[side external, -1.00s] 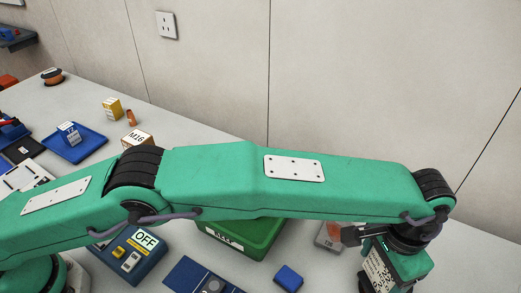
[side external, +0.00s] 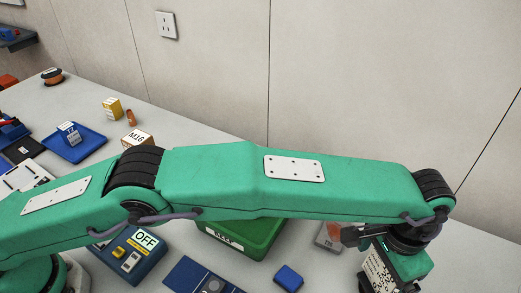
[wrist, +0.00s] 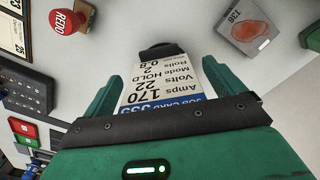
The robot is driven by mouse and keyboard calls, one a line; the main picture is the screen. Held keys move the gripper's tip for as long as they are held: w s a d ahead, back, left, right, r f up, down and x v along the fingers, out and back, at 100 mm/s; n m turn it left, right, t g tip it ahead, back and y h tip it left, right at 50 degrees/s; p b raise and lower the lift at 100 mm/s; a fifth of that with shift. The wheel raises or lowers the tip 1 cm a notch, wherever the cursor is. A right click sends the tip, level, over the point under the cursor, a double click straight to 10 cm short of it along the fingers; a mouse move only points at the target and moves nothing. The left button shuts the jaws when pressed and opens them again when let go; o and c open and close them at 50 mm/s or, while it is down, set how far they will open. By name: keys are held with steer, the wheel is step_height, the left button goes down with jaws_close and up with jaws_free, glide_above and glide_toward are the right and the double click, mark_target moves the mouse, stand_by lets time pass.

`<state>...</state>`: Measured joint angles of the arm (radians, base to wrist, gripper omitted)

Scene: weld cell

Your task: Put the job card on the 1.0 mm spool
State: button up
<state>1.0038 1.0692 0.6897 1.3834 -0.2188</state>
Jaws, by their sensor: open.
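The job card (wrist: 160,85) is a white card with printed figures and a blue band. In the wrist view it lies between the two green fingers of my open gripper (wrist: 160,88). In the side view the printed white face of the card (side external: 378,272) shows at my gripper (side external: 385,278), low at the right. Whether the fingers touch the card is not clear. A black rounded piece (wrist: 162,50) shows at the card's far end. A black and orange spool (side external: 53,78) stands at the far left of the table; I cannot read its size.
A green bin (side external: 262,242) is partly hidden under my arm. A blue block (side external: 288,278) and a grey box with an orange picture (side external: 328,236) are near my gripper. Blue trays (side external: 90,147) lie left.

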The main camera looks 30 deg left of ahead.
steer(key=shift+r, duration=3.75)
steer(key=shift+w, duration=0.1)
steer(key=shift+w+a+r, duration=0.15)
steer(key=shift+a+r, duration=0.05)
steer(key=shift+r, duration=0.05)
steer(key=w+a+r+n+t, duration=0.1)
steer(key=w+a+r, duration=0.2)
steer(key=a+r, duration=0.35)
steer(key=w+a+r+n+h, duration=0.1)
steer(key=w+a+r, duration=0.15)
steer(key=a, duration=0.65)
steer(key=w+a+r+n+t, duration=0.1)
steer(key=w+a+r, duration=0.1)
steer(key=a+r, duration=0.45)
steer(key=s+a+r+n+t, duration=0.1)
steer(key=s+a, duration=0.1)
steer(key=a, duration=0.6)
steer(key=s+a+n, duration=0.1)
steer(key=s+a, duration=0.1)
steer(key=a, duration=0.7)
steer(key=s+a+f+n+t, duration=0.1)
steer(key=s+a+f+n, duration=0.1)
steer(key=s+a+f, duration=0.2)
steer(key=s+a+f+n+t+y, duration=0.1)
steer(key=s+a+f, duration=0.3)
steer(key=s+a, duration=0.7)
steer(key=shift+s+a+f+n+t, duration=0.3)
steer(key=shift+s+f+n, duration=0.15)
steer(key=shift+s, duration=0.35)
